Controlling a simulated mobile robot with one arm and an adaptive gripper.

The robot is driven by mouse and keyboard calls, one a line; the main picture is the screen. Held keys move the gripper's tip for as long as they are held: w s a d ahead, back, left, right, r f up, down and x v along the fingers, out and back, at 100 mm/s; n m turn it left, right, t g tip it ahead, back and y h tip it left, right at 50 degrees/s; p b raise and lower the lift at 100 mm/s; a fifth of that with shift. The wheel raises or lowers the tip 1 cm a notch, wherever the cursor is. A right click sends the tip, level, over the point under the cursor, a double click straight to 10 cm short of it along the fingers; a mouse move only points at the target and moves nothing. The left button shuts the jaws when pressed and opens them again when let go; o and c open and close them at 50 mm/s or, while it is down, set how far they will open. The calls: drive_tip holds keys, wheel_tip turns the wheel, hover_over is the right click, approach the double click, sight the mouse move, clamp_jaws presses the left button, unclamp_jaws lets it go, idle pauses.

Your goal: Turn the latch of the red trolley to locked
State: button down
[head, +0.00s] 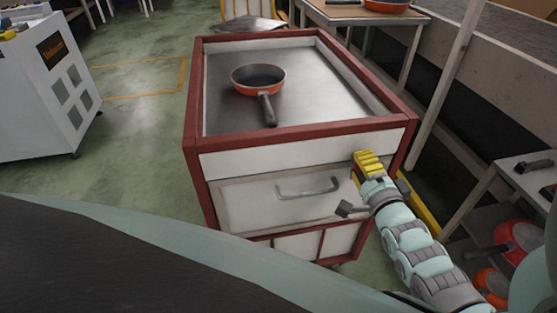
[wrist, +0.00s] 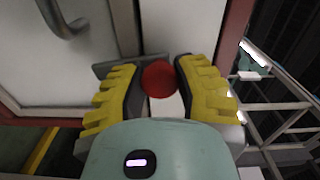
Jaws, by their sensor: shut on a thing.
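The red trolley (head: 290,135) has a red frame, white panels and a grey top. Its white front drawer has a grey handle (head: 307,188), which also shows at the upper left of the wrist view (wrist: 62,18). My gripper (head: 367,160) is at the right end of the trolley's front, right of the handle. In the wrist view my yellow-padded fingers (wrist: 156,72) are shut on a round red knob, taken to be the latch (wrist: 158,82). A dark grey bar (wrist: 110,68) lies behind the knob. The fingers hide part of the latch, and I cannot tell its position.
An orange pan (head: 258,80) with a dark handle sits on the trolley top. A shelf (head: 505,180) with red pans stands close at the right. A white cabinet (head: 45,85) is at the left. Green floor (head: 150,130) between cabinet and trolley is clear.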

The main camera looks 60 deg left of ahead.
drive_tip(key=shift+f+m+b, duration=0.1)
drive_tip(key=shift+m+b, duration=0.2)
drive_tip(key=shift+m, duration=0.7)
drive_tip(key=c, duration=0.6)
unclamp_jaws()
drive_tip(key=v, duration=0.7)
drive_tip(key=shift+d, duration=0.25)
